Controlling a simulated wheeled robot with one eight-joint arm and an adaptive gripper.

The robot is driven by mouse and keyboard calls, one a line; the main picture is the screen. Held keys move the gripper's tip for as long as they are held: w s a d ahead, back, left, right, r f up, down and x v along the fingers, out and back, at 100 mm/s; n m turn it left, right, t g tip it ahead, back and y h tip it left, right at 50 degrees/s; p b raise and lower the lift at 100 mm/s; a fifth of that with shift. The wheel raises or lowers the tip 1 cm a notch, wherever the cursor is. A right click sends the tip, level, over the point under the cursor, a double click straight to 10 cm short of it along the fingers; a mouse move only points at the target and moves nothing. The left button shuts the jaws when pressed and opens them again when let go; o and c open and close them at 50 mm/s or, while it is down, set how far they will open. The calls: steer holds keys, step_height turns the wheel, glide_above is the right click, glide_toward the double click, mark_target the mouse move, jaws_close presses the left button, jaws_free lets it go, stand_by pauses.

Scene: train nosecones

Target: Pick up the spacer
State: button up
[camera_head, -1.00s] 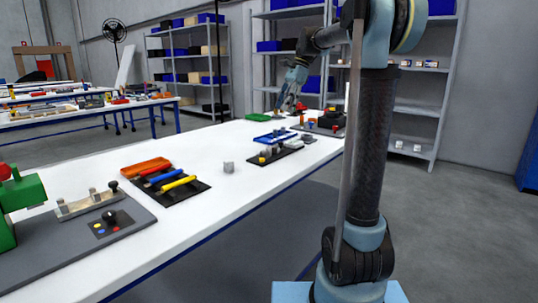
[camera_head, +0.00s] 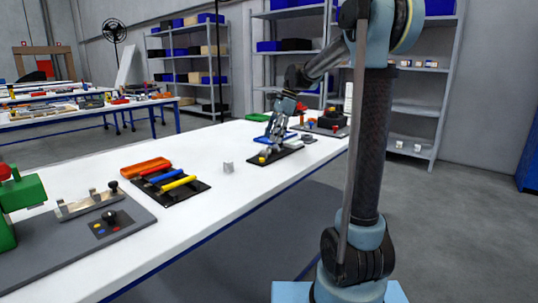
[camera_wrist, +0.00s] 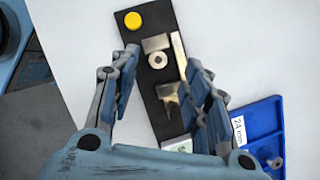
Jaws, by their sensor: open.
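A pale ring-shaped piece with a dark hole (camera_wrist: 157,60), which looks like a spacer, lies on a black board (camera_wrist: 134,45) between metal blocks in the wrist view. A smaller grey ring (camera_wrist: 275,163) lies in a blue tray (camera_wrist: 262,118) labelled "24 mm". My gripper (camera_wrist: 163,62) is open and empty, its fingers either side of the pale ring in the picture; I cannot tell the height gap. In the head view my gripper (camera_head: 273,146) hangs over the black board (camera_head: 290,152) and hides its parts there.
A yellow button (camera_wrist: 132,20) is at the board's end.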

mark_target(269, 147)
steer(key=shift+x, duration=2.3)
jaws_close()
